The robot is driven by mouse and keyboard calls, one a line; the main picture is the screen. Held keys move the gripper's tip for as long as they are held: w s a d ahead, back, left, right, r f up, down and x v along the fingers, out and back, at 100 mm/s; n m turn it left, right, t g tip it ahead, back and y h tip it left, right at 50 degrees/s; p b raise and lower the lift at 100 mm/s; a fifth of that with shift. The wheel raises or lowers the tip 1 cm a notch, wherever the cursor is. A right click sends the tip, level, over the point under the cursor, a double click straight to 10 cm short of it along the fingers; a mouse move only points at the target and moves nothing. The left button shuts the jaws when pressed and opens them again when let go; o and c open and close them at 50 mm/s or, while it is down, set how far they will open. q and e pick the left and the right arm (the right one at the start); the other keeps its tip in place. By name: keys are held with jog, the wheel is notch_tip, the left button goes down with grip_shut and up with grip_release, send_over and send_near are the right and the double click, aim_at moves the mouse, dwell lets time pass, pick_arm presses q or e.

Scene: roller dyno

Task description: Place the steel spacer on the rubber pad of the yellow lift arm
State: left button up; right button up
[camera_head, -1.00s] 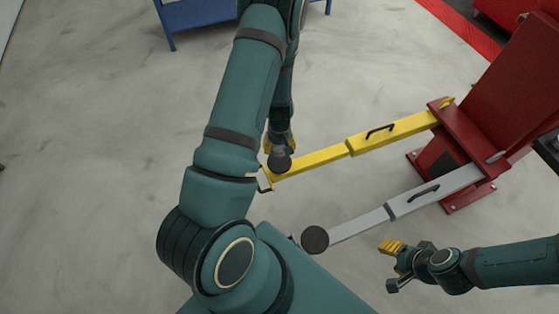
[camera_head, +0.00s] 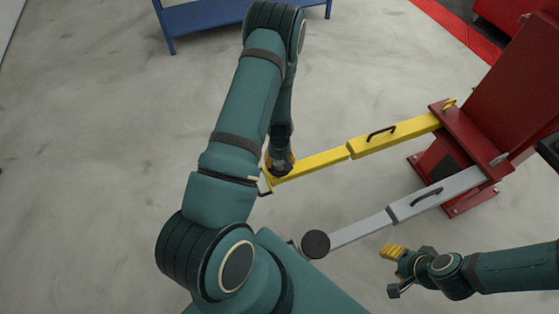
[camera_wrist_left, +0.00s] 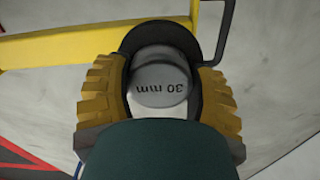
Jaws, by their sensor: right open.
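The steel spacer (camera_wrist_left: 162,85), a grey cylinder marked "30 mm", sits between the yellow fingers of my left gripper (camera_wrist_left: 160,95), which is shut on it. The round black rubber pad (camera_wrist_left: 160,32) shows behind the spacer in the left wrist view; I cannot tell whether they touch. In the head view my left gripper (camera_head: 280,163) is at the free end of the yellow lift arm (camera_head: 318,161), covering most of the pad. My right gripper (camera_head: 390,271) is open and empty, below the grey lift arm.
The grey lift arm (camera_head: 360,231) with its own black pad (camera_head: 315,244) lies below the yellow one. Both arms join a red lift post (camera_head: 510,85) at right. A blue bench (camera_head: 205,14) stands at the top. The floor left of my left arm is clear.

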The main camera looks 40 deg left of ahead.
pick_arm(q)
jog(key=o, duration=0.4)
jog(key=shift+r+p, duration=0.3)
notch_tip(320, 180, up, 10)
jog(key=r+p, duration=0.1)
jog(key=p, duration=0.2)
jog(key=s+d+m+h, duration=0.1)
jog(key=s+d+m, duration=0.1)
jog(key=d, duration=0.6)
jog(key=s+d+m+t+h, duration=0.1)
jog(key=s+d+m, duration=0.2)
jog(key=d, duration=0.6)
jog(key=s+d+m+h, duration=0.1)
jog(key=s+d+m, duration=0.2)
jog(key=d, duration=0.6)
jog(key=shift+r+t+h, duration=0.3)
jog(key=shift+r+h, duration=0.1)
